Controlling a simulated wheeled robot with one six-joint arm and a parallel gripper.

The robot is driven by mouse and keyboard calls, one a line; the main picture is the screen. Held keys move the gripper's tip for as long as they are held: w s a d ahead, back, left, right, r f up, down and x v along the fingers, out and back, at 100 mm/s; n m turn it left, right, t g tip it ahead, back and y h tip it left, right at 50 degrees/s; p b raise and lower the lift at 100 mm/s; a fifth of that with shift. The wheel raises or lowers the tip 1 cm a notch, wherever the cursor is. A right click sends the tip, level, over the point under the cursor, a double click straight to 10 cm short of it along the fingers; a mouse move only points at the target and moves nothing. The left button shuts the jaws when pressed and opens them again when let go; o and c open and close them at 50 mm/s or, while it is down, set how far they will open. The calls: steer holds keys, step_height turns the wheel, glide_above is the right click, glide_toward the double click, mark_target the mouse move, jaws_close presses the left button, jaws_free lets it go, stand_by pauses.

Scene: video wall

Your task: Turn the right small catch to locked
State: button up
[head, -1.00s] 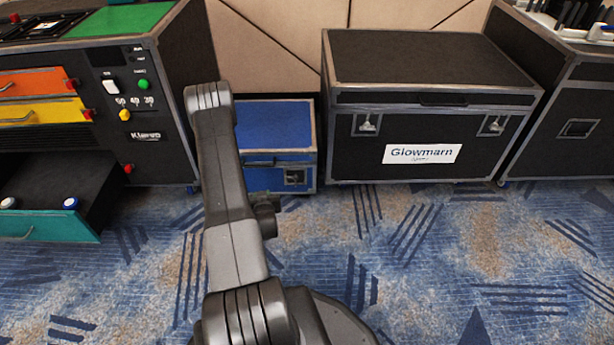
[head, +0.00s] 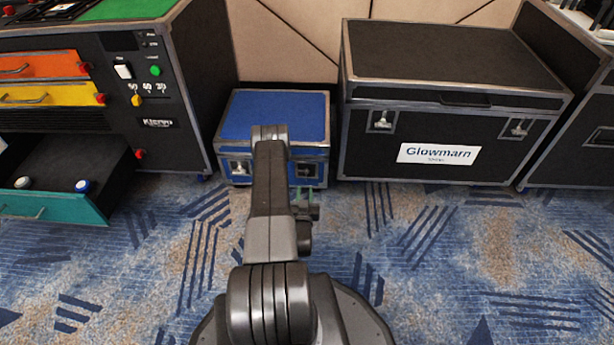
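The small blue case (head: 262,112) stands on the carpet between the drawer cabinet and the large black case. Only a dark part of my gripper (head: 312,211) shows beside the arm, just below the right small catch. Its fingers are mostly hidden, and I cannot tell whether it touches the case.
The large black case (head: 450,60) with a Glowmarn label stands close on the right, with two larger catches (head: 380,121). At left the cabinet (head: 185,100) has an open teal drawer (head: 60,207) jutting out. Carpet (head: 450,260) is clear in front.

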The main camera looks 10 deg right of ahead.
steer(key=b+x, duration=0.2)
steer(key=x, duration=0.7)
steer(key=shift+w+b, duration=0.35)
steer(key=shift+c, duration=0.5)
jaws_close()
